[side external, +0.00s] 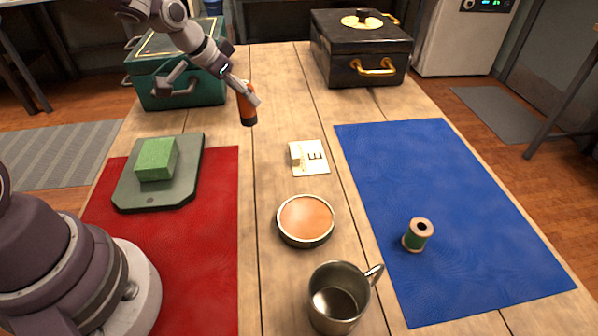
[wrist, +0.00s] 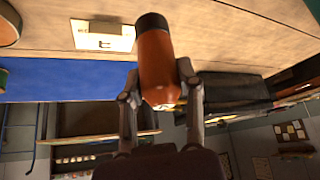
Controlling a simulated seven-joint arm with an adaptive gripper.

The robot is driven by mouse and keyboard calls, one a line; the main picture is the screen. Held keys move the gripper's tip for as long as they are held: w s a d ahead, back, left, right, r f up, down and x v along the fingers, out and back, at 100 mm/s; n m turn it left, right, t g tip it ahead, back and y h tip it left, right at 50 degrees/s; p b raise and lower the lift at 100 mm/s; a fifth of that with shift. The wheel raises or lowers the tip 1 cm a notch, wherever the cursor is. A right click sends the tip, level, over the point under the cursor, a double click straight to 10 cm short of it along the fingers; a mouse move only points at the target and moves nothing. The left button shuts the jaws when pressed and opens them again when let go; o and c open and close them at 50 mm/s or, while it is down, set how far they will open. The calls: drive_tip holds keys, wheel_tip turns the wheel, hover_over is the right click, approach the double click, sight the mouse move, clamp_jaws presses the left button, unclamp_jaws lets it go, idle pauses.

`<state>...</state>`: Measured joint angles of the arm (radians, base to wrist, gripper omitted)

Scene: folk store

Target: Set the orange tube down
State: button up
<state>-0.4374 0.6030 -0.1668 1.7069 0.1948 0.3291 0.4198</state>
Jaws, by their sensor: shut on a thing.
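The orange tube (side external: 247,106) has a dark lower end and hangs upright or nearly so from my gripper (side external: 248,92), near the far left part of the table. In the side view its dark end appears close to the wooden surface; I cannot tell whether it touches. In the wrist view the orange tube (wrist: 157,60) sits between the two fingers of my gripper (wrist: 160,88), which are shut on it, with its dark end pointing away from the palm.
A teal box (side external: 180,95) stands left of the tube, and a black chest (side external: 362,55) at the back right. A card (side external: 314,158), orange-topped dish (side external: 305,220), metal mug (side external: 337,298), green spool (side external: 417,235) and green block (side external: 157,159) lie nearer. Bare wood surrounds the tube.

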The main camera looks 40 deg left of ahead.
sight(241, 119)
wheel_tip(241, 119, down, 7)
drive_tip(key=shift+r, duration=0.1)
drive_tip(key=o, duration=0.8)
drive_tip(key=shift+o, duration=0.2)
drive_tip(key=v, duration=1.2)
drive_tip(key=s+d+r+n, duration=0.1)
drive_tip(key=s+d+r, duration=0.2)
drive_tip(key=s, duration=0.4)
drive_tip(key=s+d+r+n+y, duration=0.1)
drive_tip(key=s+d+r, duration=0.2)
drive_tip(key=s, duration=0.4)
drive_tip(key=shift+d+r+g, duration=0.3)
drive_tip(key=shift+d+g, duration=0.1)
drive_tip(key=shift+d, duration=0.15)
